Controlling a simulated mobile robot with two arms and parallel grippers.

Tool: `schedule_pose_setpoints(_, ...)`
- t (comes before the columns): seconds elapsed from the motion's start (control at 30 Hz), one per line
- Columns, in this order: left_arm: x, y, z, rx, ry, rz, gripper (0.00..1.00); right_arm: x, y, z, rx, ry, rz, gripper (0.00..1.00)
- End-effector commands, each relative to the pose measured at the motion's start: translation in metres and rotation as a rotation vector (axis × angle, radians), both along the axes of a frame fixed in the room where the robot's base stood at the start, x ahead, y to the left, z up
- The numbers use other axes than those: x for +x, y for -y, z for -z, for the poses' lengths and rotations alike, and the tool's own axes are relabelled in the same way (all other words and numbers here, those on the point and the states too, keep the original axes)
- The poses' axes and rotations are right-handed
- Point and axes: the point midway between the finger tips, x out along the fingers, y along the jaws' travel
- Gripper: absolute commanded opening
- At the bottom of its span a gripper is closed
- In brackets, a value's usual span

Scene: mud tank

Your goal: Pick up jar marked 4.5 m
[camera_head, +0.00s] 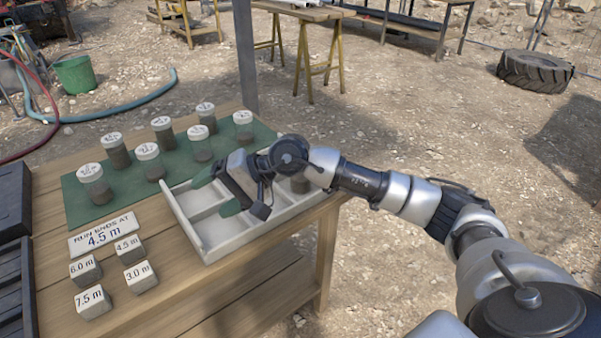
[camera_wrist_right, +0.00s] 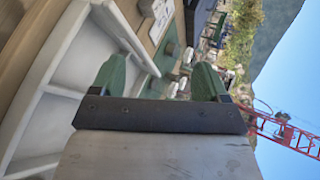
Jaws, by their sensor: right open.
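Several grey jars with white lids stand in two rows on a green mat (camera_head: 75,205), among them a front-left jar (camera_head: 95,184) and a back-right jar (camera_head: 243,126). The lids carry dark marks too small to read, so I cannot tell which jar is 4.5 m. My right gripper (camera_head: 216,192) is open and empty above the white divided tray (camera_head: 208,252). Its green fingertips also show apart in the wrist view (camera_wrist_right: 160,82). My left gripper is out of view.
A sign (camera_head: 103,234) reads "RUN ENDS AT 4.5 m". Blocks marked 6.0 m (camera_head: 85,270), 4.5 m (camera_head: 129,248), 3.0 m (camera_head: 140,277) and 7.5 m (camera_head: 93,302) sit before it. Dark cases (camera_head: 14,205) line the table's left side.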

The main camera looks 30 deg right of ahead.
Motion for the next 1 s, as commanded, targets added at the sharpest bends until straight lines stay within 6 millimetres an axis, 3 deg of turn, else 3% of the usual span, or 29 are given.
schedule_pose_setpoints(0.03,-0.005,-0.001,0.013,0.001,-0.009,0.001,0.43,0.014,0.036,-0.001,-0.222,0.083,-0.026,0.75)
schedule_pose_setpoints(0.1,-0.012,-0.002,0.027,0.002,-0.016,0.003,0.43,0.026,0.087,0.0,-0.513,0.149,-0.076,0.75)
schedule_pose_setpoints(0.2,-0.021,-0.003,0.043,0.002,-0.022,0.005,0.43,0.034,0.154,-0.01,-0.832,0.169,-0.129,0.75)
schedule_pose_setpoints(0.33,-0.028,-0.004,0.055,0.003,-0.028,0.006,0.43,0.033,0.21,-0.026,-1.068,0.135,-0.171,0.75)
schedule_pose_setpoints(0.47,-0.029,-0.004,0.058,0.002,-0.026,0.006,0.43,0.033,0.229,-0.025,-1.145,0.11,-0.192,0.75)
schedule_pose_setpoints(0.7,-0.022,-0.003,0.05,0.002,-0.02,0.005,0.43,0.047,0.231,0.01,-1.146,0.109,-0.194,0.75)
schedule_pose_setpoints(1.0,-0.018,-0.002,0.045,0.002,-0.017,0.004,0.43,0.057,0.233,0.035,-1.144,0.108,-0.193,0.75)
